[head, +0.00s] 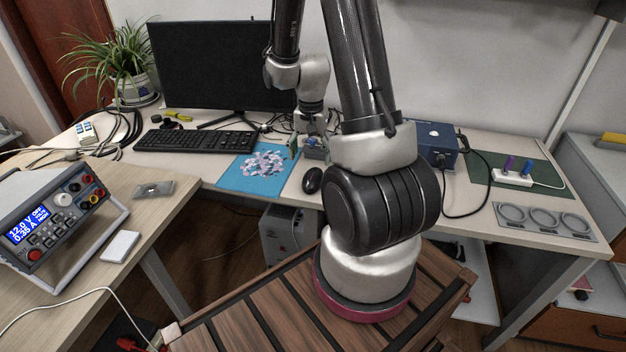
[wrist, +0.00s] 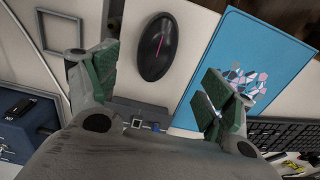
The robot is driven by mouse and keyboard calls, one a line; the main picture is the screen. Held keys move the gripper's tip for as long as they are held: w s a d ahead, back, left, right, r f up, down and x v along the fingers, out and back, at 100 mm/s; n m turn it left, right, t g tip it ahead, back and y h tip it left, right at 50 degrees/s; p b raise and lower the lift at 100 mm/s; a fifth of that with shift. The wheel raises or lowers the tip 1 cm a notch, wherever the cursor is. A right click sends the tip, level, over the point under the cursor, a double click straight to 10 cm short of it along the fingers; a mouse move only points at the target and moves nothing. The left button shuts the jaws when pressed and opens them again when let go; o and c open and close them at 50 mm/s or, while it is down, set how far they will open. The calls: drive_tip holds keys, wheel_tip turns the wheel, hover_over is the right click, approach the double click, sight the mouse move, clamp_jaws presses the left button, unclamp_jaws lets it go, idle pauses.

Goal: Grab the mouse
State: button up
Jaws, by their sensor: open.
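The black computer mouse (head: 312,180) lies on the desk near its front edge, just right of the blue mat. In the wrist view the mouse (wrist: 156,47) is a dark oval with a pink line along its middle. It lies on the pale desk beyond and between my fingertips, apart from both. My gripper (wrist: 154,90) is open and empty, with green pads on its fingers. In the head view my gripper (head: 310,150) hangs over the desk behind the mouse, partly hidden by my arm.
The black keyboard (head: 195,141) and monitor (head: 222,66) stand behind. A blue box (head: 437,143) with a black cable is to the right. A small grey-blue device (wrist: 140,113) lies under my gripper.

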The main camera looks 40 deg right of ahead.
sight(313, 173)
drive_tip(key=f, duration=0.7)
drive_tip(key=shift+s+d+f, duration=0.15)
drive_tip(key=shift+s+f, duration=0.1)
drive_tip(key=shift+c, duration=0.4)
drive_tip(key=c, duration=1.1)
drive_tip(key=shift+r, duration=0.1)
